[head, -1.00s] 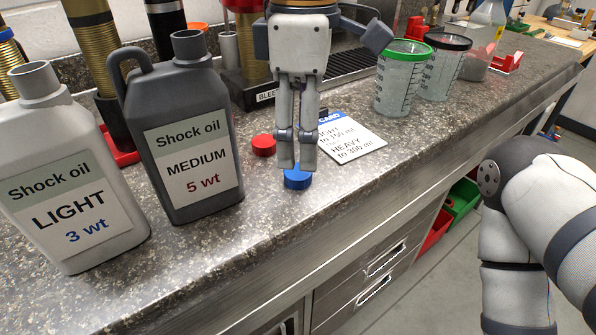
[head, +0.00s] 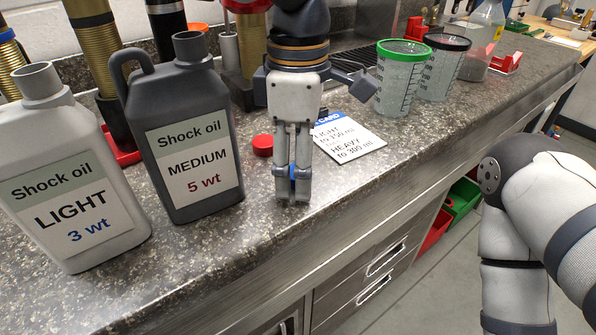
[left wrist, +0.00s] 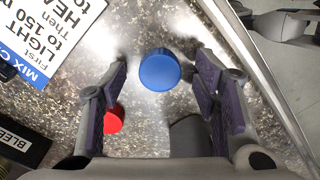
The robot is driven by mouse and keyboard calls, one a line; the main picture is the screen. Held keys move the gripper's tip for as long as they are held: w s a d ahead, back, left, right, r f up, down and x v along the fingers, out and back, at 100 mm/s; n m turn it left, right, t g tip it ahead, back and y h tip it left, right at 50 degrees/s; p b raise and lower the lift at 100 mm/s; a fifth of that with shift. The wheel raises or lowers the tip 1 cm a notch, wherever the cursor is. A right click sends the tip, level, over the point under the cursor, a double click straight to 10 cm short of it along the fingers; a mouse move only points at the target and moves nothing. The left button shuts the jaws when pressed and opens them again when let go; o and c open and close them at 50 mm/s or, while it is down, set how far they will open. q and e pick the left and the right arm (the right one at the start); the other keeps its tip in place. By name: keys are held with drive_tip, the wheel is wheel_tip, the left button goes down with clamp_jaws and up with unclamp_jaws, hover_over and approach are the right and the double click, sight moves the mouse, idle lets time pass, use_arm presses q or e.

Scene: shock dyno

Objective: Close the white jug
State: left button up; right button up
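The white jug (head: 75,185), labelled "Shock oil LIGHT 3 wt", stands upright at the left of the bench with its neck (head: 37,80) uncapped. A blue cap (left wrist: 160,72) lies on the counter; in the head view my fingers mostly hide it, with a bit of blue (head: 293,172) showing between them. A red cap (head: 262,145) lies behind and left of it, also in the left wrist view (left wrist: 114,119). My left gripper (head: 293,198) points down over the blue cap. In the left wrist view its fingers (left wrist: 160,75) are open, with gaps on both sides of the cap. My right gripper is out of view.
A grey jug (head: 185,140), labelled "MEDIUM 5 wt", stands between the white jug and my left gripper. A mix card (head: 350,140) lies right of the gripper. Green-rimmed (head: 400,85) and black-rimmed (head: 442,70) cups stand farther right. The counter's front strip is clear.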

use_arm(q)
drive_tip(key=c, duration=0.7)
drive_tip(key=shift+r, duration=0.5)
drive_tip(key=s+a+r+p, duration=0.1)
drive_tip(key=s+r, duration=1.1)
drive_tip(key=s, duration=0.2)
drive_tip(key=shift+a+p, duration=0.3)
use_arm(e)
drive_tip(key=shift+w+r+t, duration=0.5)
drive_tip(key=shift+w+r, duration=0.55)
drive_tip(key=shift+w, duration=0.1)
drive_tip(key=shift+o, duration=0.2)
